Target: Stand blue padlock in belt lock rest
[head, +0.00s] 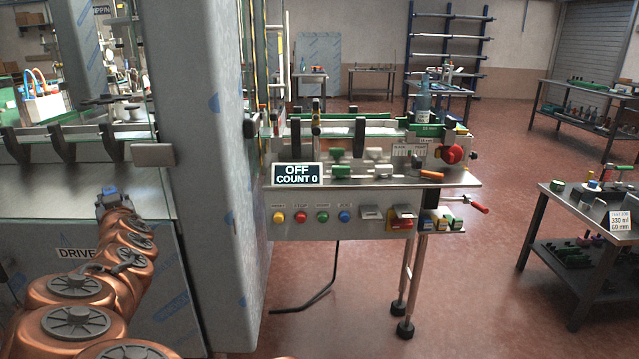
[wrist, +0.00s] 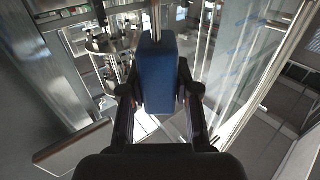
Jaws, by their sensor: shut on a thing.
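The blue padlock (wrist: 157,72) is between the two dark fingers of my gripper (wrist: 158,97) in the wrist view. Its blue body points away from the palm, and a bright metal rod, perhaps its shackle, shows beyond its far end. I cannot tell for sure which fitting is the belt lock rest. Small holders (head: 403,214) sit on the front of the machine panel, right of the coloured buttons.
A wide grey pillar (head: 215,150) stands between my arm and the button panel (head: 325,217). A sign (head: 297,174) reads OFF, COUNT 0. Several small coloured blocks (head: 441,221) sit at the panel's right end. A work table (head: 590,215) stands at the right, with open red floor between.

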